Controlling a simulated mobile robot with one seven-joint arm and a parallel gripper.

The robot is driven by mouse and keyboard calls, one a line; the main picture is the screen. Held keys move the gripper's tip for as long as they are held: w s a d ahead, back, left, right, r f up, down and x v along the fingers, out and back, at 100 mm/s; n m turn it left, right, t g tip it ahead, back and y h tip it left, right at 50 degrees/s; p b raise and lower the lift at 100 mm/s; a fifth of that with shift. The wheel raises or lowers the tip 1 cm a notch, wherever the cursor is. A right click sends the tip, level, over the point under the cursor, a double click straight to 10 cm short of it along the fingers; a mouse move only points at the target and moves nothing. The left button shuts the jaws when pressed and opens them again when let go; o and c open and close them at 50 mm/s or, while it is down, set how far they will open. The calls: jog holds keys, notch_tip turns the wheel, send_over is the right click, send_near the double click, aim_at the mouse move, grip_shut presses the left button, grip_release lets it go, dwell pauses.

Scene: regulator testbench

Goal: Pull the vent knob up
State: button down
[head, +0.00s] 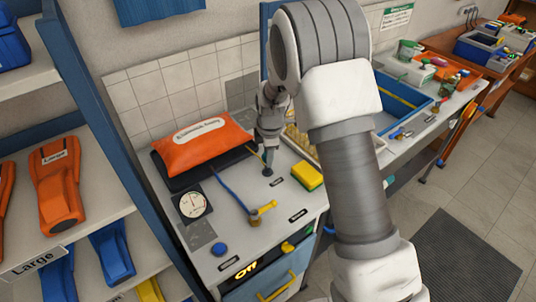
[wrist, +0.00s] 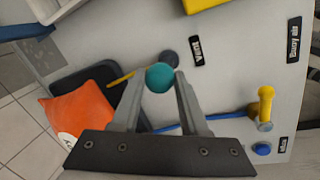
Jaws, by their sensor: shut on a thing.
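The vent knob, a round teal ball (wrist: 160,78), sits between the two fingertips of my gripper (wrist: 156,84) in the wrist view. My gripper is shut on it. A dark round base (wrist: 169,59) shows on the light bench top just beyond the knob, with a small black label beside it. In the head view my gripper (head: 268,155) points down at the bench, and the dark base (head: 267,171) shows under its tips. The teal knob is mostly hidden there by the fingers. I cannot tell how far the knob stands above its base.
A yellow-handled valve (head: 262,212) with a blue hose stands in front. A yellow block (head: 308,176) lies to the right. An orange bag (head: 203,142) on a black pad is at the left. A dial gauge (head: 194,202) and a blue button (head: 219,249) are nearer.

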jog(key=v, duration=0.3)
jog(key=shift+w+r+p, duration=0.1)
jog(key=shift+w+p, duration=0.2)
jog(key=shift+p, duration=0.05)
jog(key=shift+c, duration=2)
grip_release()
jog(key=v, duration=1.7)
jog(key=shift+r, duration=0.15)
jog(key=shift+s+d, duration=0.1)
jog(key=s+d+r+m+t, duration=0.1)
jog(key=s+d+r+m, duration=0.35)
jog(key=s, duration=0.25)
jog(key=s+d+r+m+t, duration=0.1)
jog(key=s+d+r+m, duration=0.25)
jog(key=s+m, duration=0.35)
jog(key=s+d+f+m+t, duration=0.1)
jog(key=s+d+m, duration=0.1)
jog(key=s+m, duration=0.6)
jog(key=s, duration=0.5)
jog(key=shift+s+d+f, duration=0.25)
jog(key=shift+s+d, duration=0.1)
jog(key=shift+d, duration=0.05)
